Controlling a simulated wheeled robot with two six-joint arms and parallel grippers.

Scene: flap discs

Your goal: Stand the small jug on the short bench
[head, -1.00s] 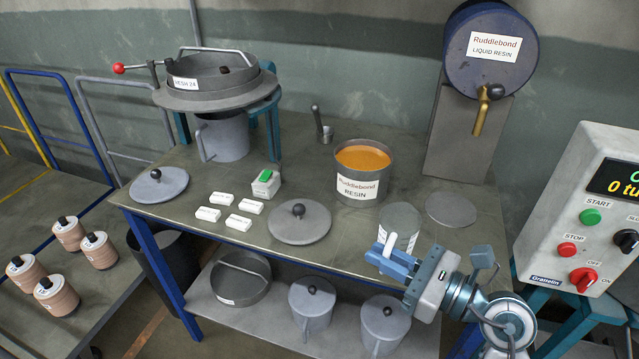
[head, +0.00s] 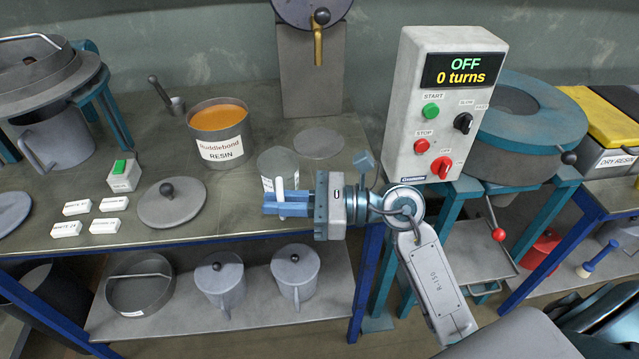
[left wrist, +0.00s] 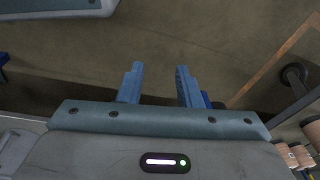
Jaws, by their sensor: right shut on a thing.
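The small jug (head: 278,163) is a grey cylinder near the front right of the workbench (head: 240,210). It looks upright. My right gripper (head: 283,204) is at its front, with the blue fingers shut on the jug's pale handle. I cannot tell whether the jug's base touches the bench top. My left gripper (left wrist: 156,82) shows only in the left wrist view, open and empty, with its fingers apart. I cannot tell for sure which surface is the short bench; another blue-legged bench (head: 590,207) stands at the right.
A resin pot (head: 222,145) stands left of the jug, and a flat grey disc (head: 318,143) lies behind it. A control box (head: 408,110) reading OFF and a round teal machine (head: 530,125) stand to the right. Lidded jugs (head: 230,290) stand on the lower shelf.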

